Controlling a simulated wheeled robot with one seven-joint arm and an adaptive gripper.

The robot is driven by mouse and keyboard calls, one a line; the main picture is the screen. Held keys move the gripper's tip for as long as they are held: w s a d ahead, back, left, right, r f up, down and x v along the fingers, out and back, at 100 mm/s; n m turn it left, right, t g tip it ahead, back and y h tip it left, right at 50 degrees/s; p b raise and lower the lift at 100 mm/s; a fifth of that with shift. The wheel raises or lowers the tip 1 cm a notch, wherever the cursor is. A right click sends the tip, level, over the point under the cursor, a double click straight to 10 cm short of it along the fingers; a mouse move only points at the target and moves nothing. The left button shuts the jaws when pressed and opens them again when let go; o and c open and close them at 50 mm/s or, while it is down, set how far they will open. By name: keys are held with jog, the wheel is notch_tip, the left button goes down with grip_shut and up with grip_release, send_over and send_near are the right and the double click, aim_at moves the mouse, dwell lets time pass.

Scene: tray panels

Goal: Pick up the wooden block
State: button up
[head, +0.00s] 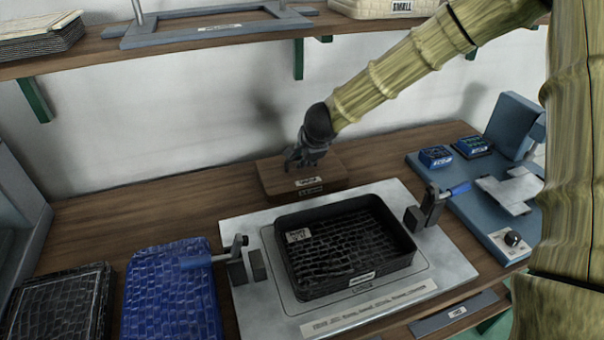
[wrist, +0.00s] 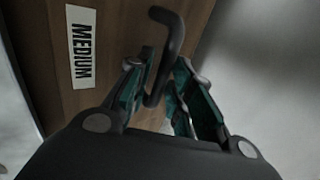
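The wooden block (head: 318,176) is a brown box with small labels on its front. It rests at the back of the bench, close to the wall. In the wrist view, the wooden block (wrist: 112,30) fills the upper left, with a white "MEDIUM" label and a dark curved handle on it. My gripper (head: 299,161) is at the handle on top of the block. In the wrist view, my gripper's fingers (wrist: 164,75), with teal pads, are drawn in close on both sides of the handle and look shut on it. Part of the contact is hidden.
A black tray (head: 400,240) sits on a grey plate (head: 240,297) in front of the block, with lever clamps at both sides. A blue panel (head: 172,295) lies at the left and a blue machine (head: 470,205) at the right. A shelf (head: 110,52) runs above.

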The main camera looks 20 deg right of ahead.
jog(key=shift+w+f, duration=0.1)
jog(key=shift+f, duration=0.1)
jog(key=shift+c, duration=0.5)
grip_shut()
jog(key=shift+r, duration=0.1)
